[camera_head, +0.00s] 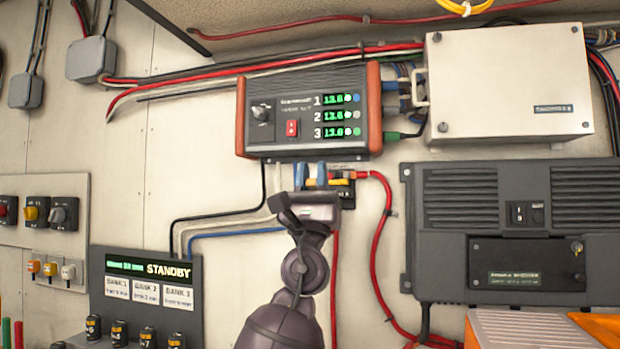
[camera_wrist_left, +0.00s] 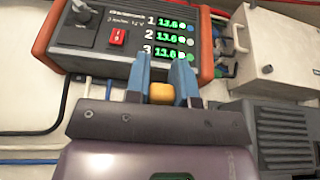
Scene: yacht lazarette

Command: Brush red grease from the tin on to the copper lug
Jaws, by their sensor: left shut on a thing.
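My left gripper (camera_head: 312,172) is raised in front of the wall, just below the three-readout box (camera_head: 308,112). Its blue fingers are shut on a small yellow-orange piece (camera_wrist_left: 161,93), which also shows between the fingers in the head view (camera_head: 317,182). Only this end of the held thing shows; it may be the brush, but I cannot see bristles or grease. A small dark and yellow fitting (camera_head: 345,190) with a red cable is just right of the gripper. I cannot make out the copper lug or the tin. My right gripper is not in view.
A white box (camera_head: 508,82) and a dark vented unit (camera_head: 512,232) are on the wall at right. A STANDBY panel (camera_head: 148,285) is at lower left, with switches (camera_head: 45,213) beyond it. A red cable (camera_head: 378,255) hangs right of my arm. An orange case (camera_head: 530,330) is at lower right.

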